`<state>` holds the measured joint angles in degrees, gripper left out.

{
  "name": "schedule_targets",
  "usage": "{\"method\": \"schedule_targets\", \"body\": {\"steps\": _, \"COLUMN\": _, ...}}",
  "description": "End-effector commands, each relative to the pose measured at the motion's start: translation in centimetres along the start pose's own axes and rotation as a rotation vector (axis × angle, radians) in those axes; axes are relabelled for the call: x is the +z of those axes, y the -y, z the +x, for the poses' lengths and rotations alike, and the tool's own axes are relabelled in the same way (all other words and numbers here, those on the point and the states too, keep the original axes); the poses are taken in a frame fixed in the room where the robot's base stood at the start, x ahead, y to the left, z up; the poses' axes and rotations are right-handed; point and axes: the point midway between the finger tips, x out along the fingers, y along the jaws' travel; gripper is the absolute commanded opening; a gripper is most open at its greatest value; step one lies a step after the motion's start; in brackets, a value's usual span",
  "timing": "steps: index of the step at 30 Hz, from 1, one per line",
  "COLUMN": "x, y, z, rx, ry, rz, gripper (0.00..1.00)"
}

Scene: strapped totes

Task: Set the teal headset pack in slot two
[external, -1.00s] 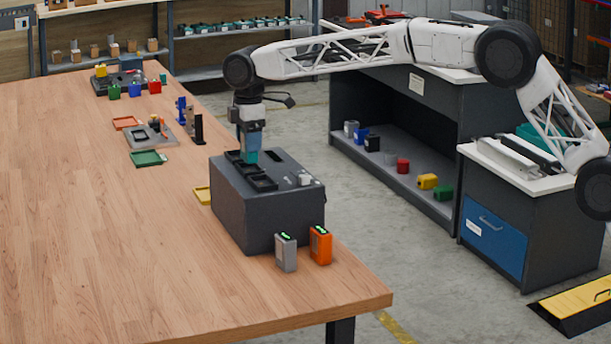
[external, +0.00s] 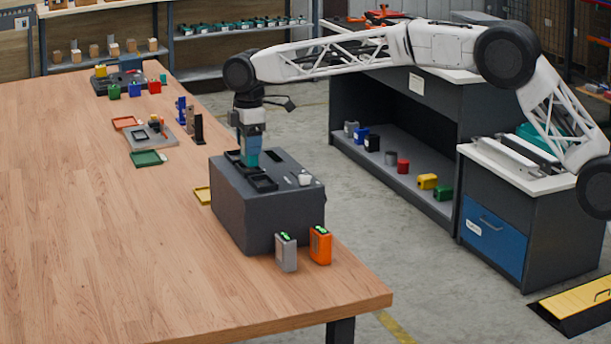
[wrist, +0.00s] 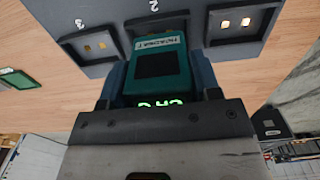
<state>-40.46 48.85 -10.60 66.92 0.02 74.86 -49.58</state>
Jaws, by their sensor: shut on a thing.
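The teal headset pack (wrist: 160,65) is between my gripper's two fingers, with a dark panel, a white label and green lit marks facing the wrist camera. My gripper (wrist: 158,75) is shut on it. In the external view, the pack (external: 252,159) points down, low over the top of the dark grey slotted box (external: 240,215). In the wrist view, its far end overlaps the slot marked 2 (wrist: 131,27) and hides most of that slot. I cannot tell whether its tip is inside the opening.
A grey pack (external: 286,253) and an orange pack (external: 320,246) stand before the box. The table's left side is clear.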

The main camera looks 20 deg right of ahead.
Motion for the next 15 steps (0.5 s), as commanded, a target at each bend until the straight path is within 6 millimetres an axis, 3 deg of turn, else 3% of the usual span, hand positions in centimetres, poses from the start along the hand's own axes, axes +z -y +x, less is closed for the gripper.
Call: {"method": "schedule_targets", "body": {"steps": 15, "x": 0.0, "y": 0.0, "z": 0.68, "rx": 0.0, "ry": 0.0, "rz": 0.0, "gripper": 0.29}}
